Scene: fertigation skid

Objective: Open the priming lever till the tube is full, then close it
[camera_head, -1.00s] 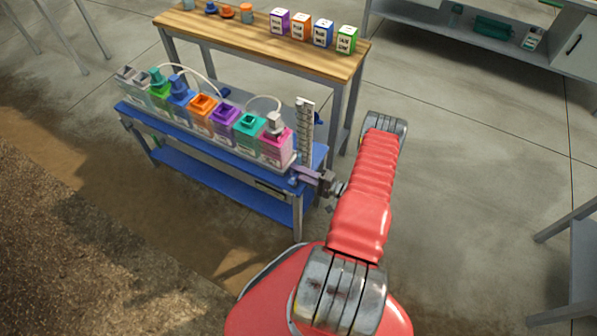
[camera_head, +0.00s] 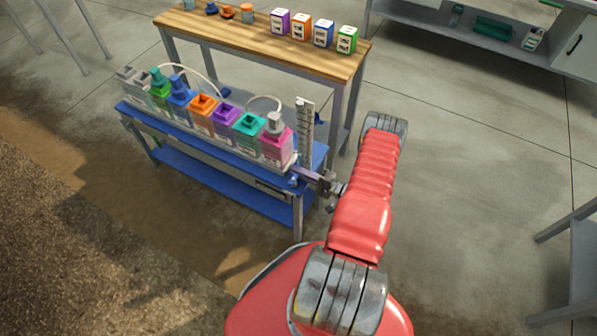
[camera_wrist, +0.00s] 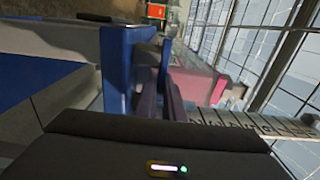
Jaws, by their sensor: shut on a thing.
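The tube with its graduated white scale (camera_head: 306,125) stands upright at the right end of the blue bench. Its tick marks also show in the wrist view (camera_wrist: 265,125). I cannot make out the fill level. My gripper (camera_head: 303,173) is at the bench's right end, just below the foot of the scale. In the wrist view its dark purple fingers (camera_wrist: 160,100) point away and are close together. It is shut on the priming lever, of which a small blue part (camera_head: 293,182) shows at the fingertips. The fingers hide most of the lever, so its angle is unclear.
The blue bench (camera_head: 222,193) carries a row of coloured containers, with a pink one (camera_head: 276,149) nearest my gripper. Thin white hoses arch above them. A wooden table (camera_head: 262,48) with labelled boxes stands behind. Open floor lies to the right.

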